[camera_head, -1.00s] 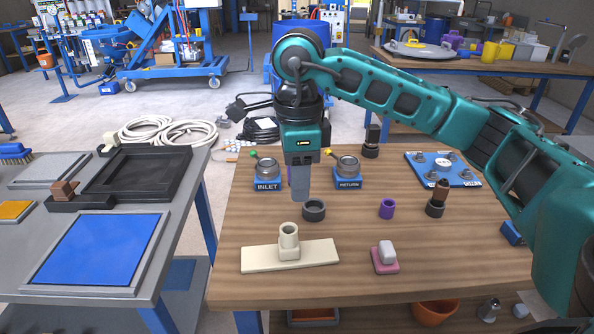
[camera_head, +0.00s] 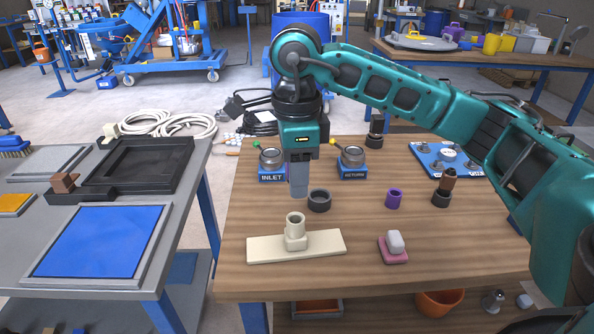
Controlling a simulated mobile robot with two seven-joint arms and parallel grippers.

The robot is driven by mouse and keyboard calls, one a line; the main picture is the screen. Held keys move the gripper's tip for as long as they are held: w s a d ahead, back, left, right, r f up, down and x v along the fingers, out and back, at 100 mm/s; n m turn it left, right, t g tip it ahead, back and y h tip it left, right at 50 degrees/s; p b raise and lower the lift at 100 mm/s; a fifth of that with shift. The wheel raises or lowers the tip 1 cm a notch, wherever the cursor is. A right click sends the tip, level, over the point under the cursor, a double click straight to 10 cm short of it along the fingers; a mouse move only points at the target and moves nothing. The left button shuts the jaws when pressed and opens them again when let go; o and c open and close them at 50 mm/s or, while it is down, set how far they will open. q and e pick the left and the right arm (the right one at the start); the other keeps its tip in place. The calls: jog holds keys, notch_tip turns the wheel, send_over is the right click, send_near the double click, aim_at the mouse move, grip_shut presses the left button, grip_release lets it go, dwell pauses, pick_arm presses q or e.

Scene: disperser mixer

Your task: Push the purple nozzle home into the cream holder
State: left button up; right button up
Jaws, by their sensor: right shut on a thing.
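The cream holder (camera_head: 295,239) stands on the wooden table, a short upright socket on a long cream base plate. My right gripper (camera_head: 299,190) points straight down above and slightly behind the socket, fingers close together. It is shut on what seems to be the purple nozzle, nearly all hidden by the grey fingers. The fingertips show just above the socket rim in the picture, apart from it. A short purple tube (camera_head: 393,198) stands separately on the table to the right. My left gripper is not in view.
A dark ring (camera_head: 319,201) stands close behind the holder. The INLET (camera_head: 271,164) and RETURN (camera_head: 352,163) fittings are farther back. A pink block with a pale top (camera_head: 394,248) and a brown piece in a dark base (camera_head: 443,190) stand to the right. The table's front right is bare.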

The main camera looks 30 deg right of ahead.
aim_at(297, 214)
jog(key=shift+f+b, duration=0.3)
jog(key=shift+f, duration=0.4)
jog(key=shift+f+b, duration=0.7)
jog(key=shift+f, duration=0.15)
jog(key=shift+f+b, duration=0.55)
jog(key=shift+f, duration=0.15)
pick_arm(q)
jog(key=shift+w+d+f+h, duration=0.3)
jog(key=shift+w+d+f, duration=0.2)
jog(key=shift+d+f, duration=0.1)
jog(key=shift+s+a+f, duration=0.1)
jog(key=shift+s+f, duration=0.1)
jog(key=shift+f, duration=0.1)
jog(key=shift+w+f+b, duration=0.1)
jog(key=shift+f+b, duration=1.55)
jog(key=shift+b, duration=0.15)
pick_arm(e)
jog(key=shift+f, duration=2.1)
jog(key=o, duration=1.1)
jog(key=shift+o, duration=0.2)
